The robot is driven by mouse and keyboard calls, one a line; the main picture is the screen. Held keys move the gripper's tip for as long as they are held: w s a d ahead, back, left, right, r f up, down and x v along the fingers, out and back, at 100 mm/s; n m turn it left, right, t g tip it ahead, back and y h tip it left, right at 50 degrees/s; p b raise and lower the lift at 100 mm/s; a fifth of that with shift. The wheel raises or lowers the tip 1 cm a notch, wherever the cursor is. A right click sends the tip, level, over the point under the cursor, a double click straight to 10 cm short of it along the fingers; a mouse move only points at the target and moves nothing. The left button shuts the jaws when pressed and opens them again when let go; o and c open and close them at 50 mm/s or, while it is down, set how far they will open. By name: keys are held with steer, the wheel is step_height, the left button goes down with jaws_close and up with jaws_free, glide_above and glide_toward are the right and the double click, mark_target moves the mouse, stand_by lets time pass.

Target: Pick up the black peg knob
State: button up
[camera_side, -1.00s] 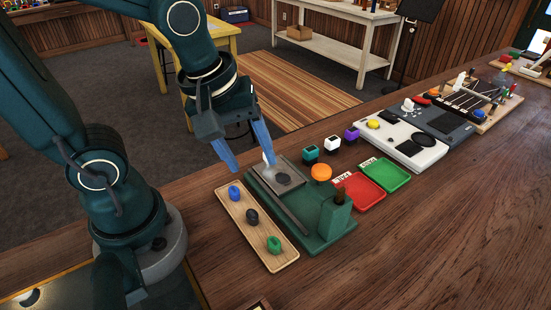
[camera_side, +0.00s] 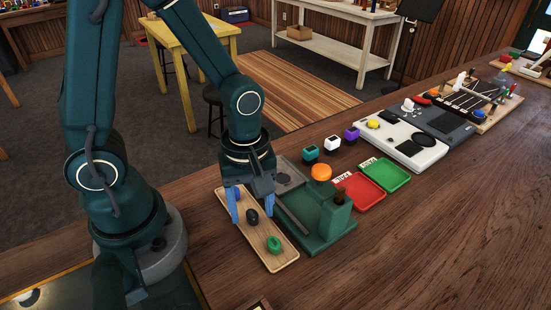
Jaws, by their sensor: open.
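The black peg knob (camera_side: 252,217) lies in the middle of a long wooden tray (camera_side: 280,261), between a blue knob (camera_side: 236,193) and a green knob (camera_side: 274,244). My gripper (camera_side: 252,212) points down over the tray with its two blue fingers apart. One finger is on the blue knob's side and partly hides that knob; the other is to the right, near the green fixture. The black knob shows between and slightly below the fingers. I cannot tell the exact height of the fingertips above the tray.
A green fixture (camera_side: 318,236) with an upright block stands right of the tray. Beyond it are an orange knob (camera_side: 321,172), a red tray (camera_side: 357,193), a green tray (camera_side: 386,174) and small coloured boxes. The table's front right is clear.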

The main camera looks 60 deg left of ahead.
steer(key=shift+f, duration=0.2)
steer(key=shift+c, duration=0.4)
jaws_close()
steer(key=shift+r, duration=0.15)
